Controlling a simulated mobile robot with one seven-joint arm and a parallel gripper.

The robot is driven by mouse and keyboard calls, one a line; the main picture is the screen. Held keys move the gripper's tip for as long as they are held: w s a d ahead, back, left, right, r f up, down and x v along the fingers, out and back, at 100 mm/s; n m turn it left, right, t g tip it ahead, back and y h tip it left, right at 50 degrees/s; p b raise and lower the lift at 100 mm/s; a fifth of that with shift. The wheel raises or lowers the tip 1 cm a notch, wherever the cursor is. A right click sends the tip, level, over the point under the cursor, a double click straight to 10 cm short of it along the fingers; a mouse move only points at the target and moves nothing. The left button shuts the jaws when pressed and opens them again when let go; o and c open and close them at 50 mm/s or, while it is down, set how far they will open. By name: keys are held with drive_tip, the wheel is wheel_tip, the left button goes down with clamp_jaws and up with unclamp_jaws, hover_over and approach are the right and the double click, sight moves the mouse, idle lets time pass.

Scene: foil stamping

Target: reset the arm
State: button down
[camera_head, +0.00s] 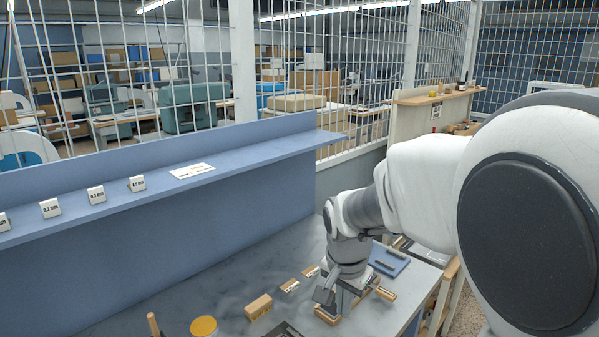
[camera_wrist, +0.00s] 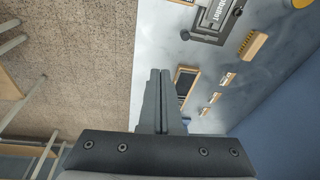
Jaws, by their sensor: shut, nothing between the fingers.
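My gripper (camera_wrist: 159,100) is shut and empty in the wrist view, its two fingers pressed together. They point over the edge between the grey worktop (camera_wrist: 170,50) and the speckled floor. In the head view my white arm reaches from the right down over the worktop (camera_head: 220,290).
A blue shelf (camera_head: 240,165) with several small labelled blocks runs behind the worktop. On the worktop are a wooden block (camera_head: 258,306), a yellow-topped round container (camera_head: 204,327), a blue tray (camera_head: 388,262) and a dark clamp-like device (camera_wrist: 215,20). A mesh fence stands behind.

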drive_tip(key=s+d+r+n+t, duration=0.1)
drive_tip(key=s+r+n, duration=0.3)
drive_tip(key=s, duration=0.5)
drive_tip(key=s+d+r+n+t, duration=0.2)
drive_tip(key=s+d+r+n, duration=0.1)
drive_tip(key=s, duration=0.6)
wheel_tip(320, 180, up, 2)
drive_tip(key=shift+s+d+r+n+y, duration=0.2)
drive_tip(key=shift+d+r+n+y, duration=0.15)
drive_tip(key=shift+d, duration=0.35)
